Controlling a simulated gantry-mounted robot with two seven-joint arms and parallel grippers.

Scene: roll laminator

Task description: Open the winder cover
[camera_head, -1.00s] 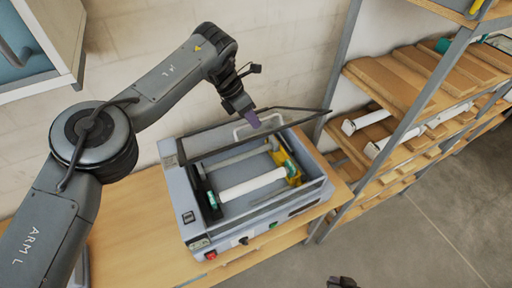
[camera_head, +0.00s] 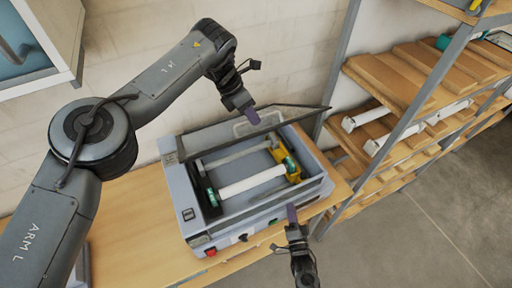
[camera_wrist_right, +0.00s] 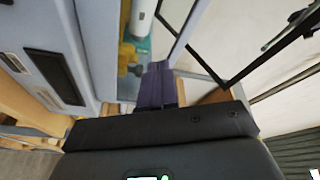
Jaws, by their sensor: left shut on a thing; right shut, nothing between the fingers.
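The roll laminator (camera_head: 188,222) stands on the wooden bench, its inside exposed from above. The winder cover (camera_head: 300,106), a clear pane in a dark frame, is raised and tilted above the machine's back part. My left gripper (camera_head: 252,117) is shut at the cover's upper edge; the exact contact is too small to make out. My right gripper (camera_head: 291,212) is shut and empty by the machine's front right corner. Its purple fingers (camera_wrist_right: 157,85) show together in the right wrist view, with the dark cover frame (camera_wrist_right: 258,58) beyond them.
A white roller (camera_head: 252,183) with green ends and a yellow bracket (camera_head: 286,160) sit inside the machine. A rack with wooden shelves (camera_head: 405,75) holding white rolls stands close on the right.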

